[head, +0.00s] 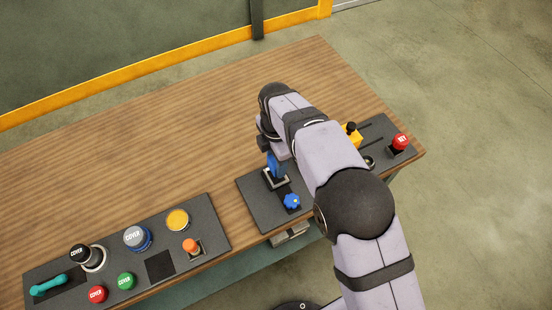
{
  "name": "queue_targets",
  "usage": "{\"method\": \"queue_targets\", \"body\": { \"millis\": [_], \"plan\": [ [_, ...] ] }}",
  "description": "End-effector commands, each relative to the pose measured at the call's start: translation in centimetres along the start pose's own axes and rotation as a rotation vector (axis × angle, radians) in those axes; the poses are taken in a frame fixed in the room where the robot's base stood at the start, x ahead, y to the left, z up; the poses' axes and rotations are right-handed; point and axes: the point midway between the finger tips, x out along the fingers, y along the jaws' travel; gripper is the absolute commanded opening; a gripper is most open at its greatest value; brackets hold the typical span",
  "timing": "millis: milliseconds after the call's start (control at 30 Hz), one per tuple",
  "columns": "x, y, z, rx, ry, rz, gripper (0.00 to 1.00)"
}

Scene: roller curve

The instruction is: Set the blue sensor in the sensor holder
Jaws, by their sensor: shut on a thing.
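The blue sensor (277,168) is upright in my gripper (272,153), which is shut on its upper part. Its lower end is at the square, metal-rimmed sensor holder (269,182) on the right dark panel. I cannot tell from this view whether the sensor is inside the opening or just above it. My wrist and arm cover part of the gripper and the panel behind it.
A yellow block with a black knob (350,135) and a red KEY knob (400,142) stand farther right. The left panel (214,236) carries several covers and buttons. Wooden tabletop (170,150) behind is clear.

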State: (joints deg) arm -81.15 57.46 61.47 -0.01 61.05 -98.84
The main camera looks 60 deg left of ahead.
Motion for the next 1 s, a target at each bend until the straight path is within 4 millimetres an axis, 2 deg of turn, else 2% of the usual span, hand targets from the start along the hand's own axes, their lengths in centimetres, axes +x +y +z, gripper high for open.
{"method": "queue_targets", "body": {
  "millis": [100, 400, 1000],
  "plan": [
    [1.5, 0.0, 0.0, 0.0, 0.0, -0.001, 0.16],
    [3.5, 0.0, 0.0, 0.0, 0.0, 0.0, 0.16],
    [4.1, 0.0, 0.0, 0.0, 0.0, 0.0, 0.16]
  ]
}}
